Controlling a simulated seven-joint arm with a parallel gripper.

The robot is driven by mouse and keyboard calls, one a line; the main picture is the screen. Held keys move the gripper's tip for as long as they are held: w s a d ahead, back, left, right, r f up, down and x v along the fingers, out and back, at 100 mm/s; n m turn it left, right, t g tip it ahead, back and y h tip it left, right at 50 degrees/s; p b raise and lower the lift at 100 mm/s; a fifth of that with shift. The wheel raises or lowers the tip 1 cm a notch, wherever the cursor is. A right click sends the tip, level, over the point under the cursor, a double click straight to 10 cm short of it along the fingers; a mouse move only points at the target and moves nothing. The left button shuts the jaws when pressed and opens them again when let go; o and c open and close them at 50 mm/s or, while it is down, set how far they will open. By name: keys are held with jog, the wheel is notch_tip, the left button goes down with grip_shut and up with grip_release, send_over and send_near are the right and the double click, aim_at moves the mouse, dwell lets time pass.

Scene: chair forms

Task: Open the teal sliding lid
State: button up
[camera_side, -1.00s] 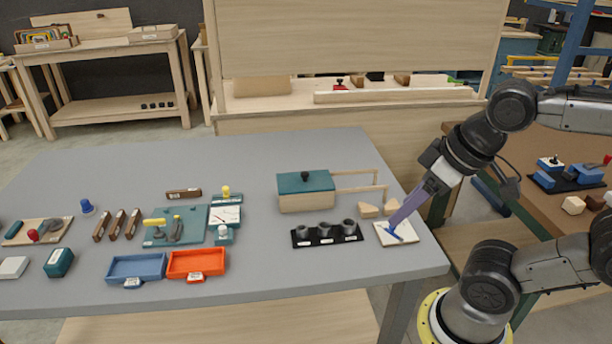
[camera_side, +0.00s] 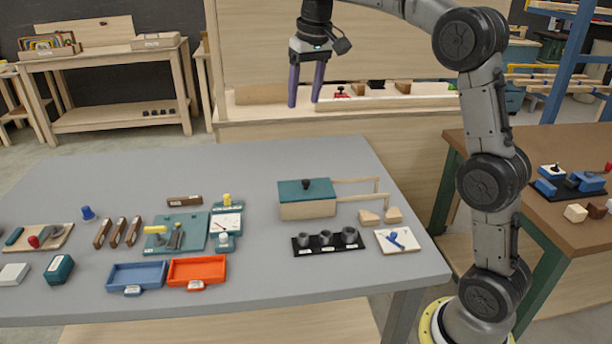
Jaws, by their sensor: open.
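The teal sliding lid (camera_side: 292,191) lies over the top of a light wooden box (camera_side: 308,209) at the right of the grey table. A dark round knob (camera_side: 306,184) stands on the lid. Two pale wooden rails (camera_side: 358,181) extend from the box to the right. The lid covers the box top, so the inside is hidden. My gripper (camera_side: 304,104) is high above and behind the box, pointing down. Its two purple fingers are apart with nothing between them.
A black holder with several dark cups (camera_side: 328,240) stands in front of the box. Wooden wedges (camera_side: 380,216) and a white tile with a blue piece (camera_side: 398,240) lie to its right. A teal board (camera_side: 177,233), a blue tray (camera_side: 137,274) and an orange tray (camera_side: 197,270) are left.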

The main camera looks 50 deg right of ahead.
jog(key=w+d+f+m+g, duration=0.1)
jog(key=w+d+f, duration=0.5)
jog(key=f, duration=0.3)
jog(key=g, duration=0.1)
send_over(306, 180)
notch_tip(306, 180, down, 6)
jog(key=shift+m+y, duration=0.3)
notch_tip(306, 180, down, 13)
jog(key=shift+a, duration=0.1)
grip_shut()
jog(key=shift+r, duration=0.1)
dwell(0.5)
